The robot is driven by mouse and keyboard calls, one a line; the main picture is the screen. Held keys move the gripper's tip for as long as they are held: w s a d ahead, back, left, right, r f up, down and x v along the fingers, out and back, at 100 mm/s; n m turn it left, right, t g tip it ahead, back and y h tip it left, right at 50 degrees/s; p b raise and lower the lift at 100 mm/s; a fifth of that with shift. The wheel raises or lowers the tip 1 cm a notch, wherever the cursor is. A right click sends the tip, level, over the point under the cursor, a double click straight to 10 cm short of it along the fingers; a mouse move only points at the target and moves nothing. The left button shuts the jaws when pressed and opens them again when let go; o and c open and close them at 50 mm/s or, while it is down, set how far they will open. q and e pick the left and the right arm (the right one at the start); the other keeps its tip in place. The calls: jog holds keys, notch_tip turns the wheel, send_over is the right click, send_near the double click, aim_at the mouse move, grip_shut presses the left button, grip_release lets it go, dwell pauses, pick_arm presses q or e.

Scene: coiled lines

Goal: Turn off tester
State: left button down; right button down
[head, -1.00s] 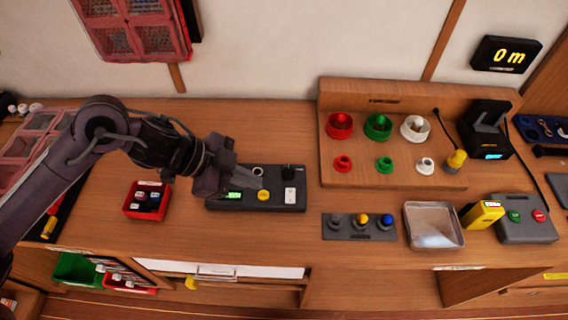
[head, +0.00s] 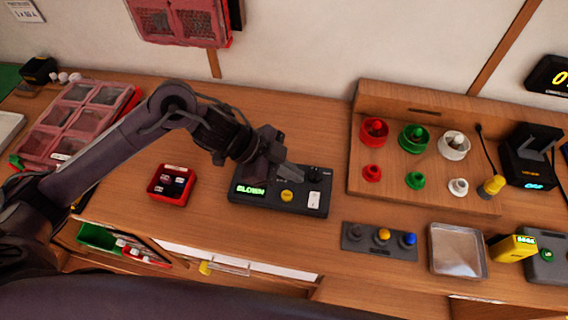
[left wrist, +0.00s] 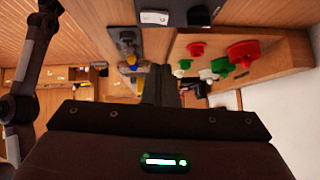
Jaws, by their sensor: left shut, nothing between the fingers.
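The tester (head: 268,205) is a dark grey box on the bench with a green-lit display reading "BLOWN". It has a yellow button (head: 286,196), a white switch (head: 314,199) at the right and a black knob (head: 315,174) behind it. My left gripper (head: 300,173) is shut and empty over the back of the tester, its tips near the knob. I cannot tell whether they touch. In the left wrist view the closed fingers (left wrist: 166,88) point away, with part of the tester (left wrist: 190,12) at the top edge. My right gripper is out of view.
A red box (head: 171,186) with small parts stands left of the tester. A wooden stand (head: 400,190) with coloured cups is to the right. A button panel (head: 379,242) and a metal tray (head: 457,250) lie in front of the stand. Bare wood surrounds the tester.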

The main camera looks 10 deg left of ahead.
aim_at(318, 197)
pick_arm(q)
jog(key=p+x, duration=0.1)
jog(key=x, duration=0.4)
jog(key=shift+s+d+f, duration=0.1)
jog(key=shift+d+f, duration=0.1)
jog(key=shift+d, duration=0.05)
jog(key=shift+w+f, duration=0.2)
jog(key=shift+f, duration=0.95)
jog(key=shift+a+f+p, duration=0.15)
jog(key=shift+f+p, duration=0.2)
jog(key=shift+f, duration=0.35)
jog(key=shift+w, duration=0.1)
jog(key=shift+f, duration=0.25)
jog(key=shift+r, duration=0.1)
jog(key=shift+s+r+p, duration=0.1)
jog(key=shift+s+p, duration=0.35)
jog(key=shift+s, duration=0.35)
